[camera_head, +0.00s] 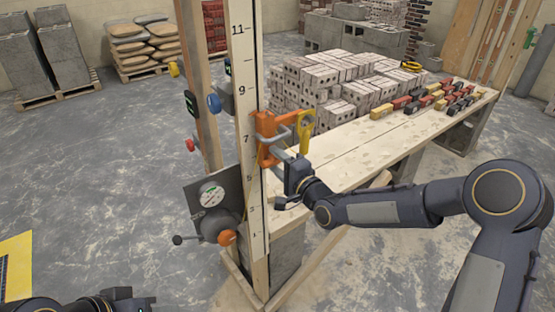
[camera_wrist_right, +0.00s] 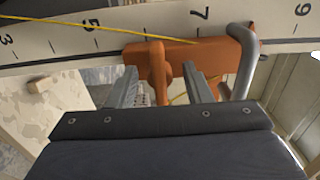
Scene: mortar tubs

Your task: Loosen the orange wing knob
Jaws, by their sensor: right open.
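An orange clamp bracket (camera_head: 270,134) sits around the upright measuring board, near the 7 mark. An orange wing knob (camera_wrist_right: 157,72) stands out from the bracket in the right wrist view. My right gripper (camera_wrist_right: 163,86) is open, with one finger on each side of the knob. I see no clear contact between fingers and knob. In the head view my right gripper (camera_head: 284,157) is just below the bracket and hides part of it. A grey bent handle (camera_wrist_right: 244,62) is right of the fingers. My left gripper (camera_head: 125,300) shows partly at the lower left edge; its jaws are unclear.
A yellow piece (camera_head: 305,132) hangs at the bracket's right end. A wooden bench (camera_head: 345,165) with bricks extends right. A yellow line (camera_wrist_right: 90,26) crosses the board.

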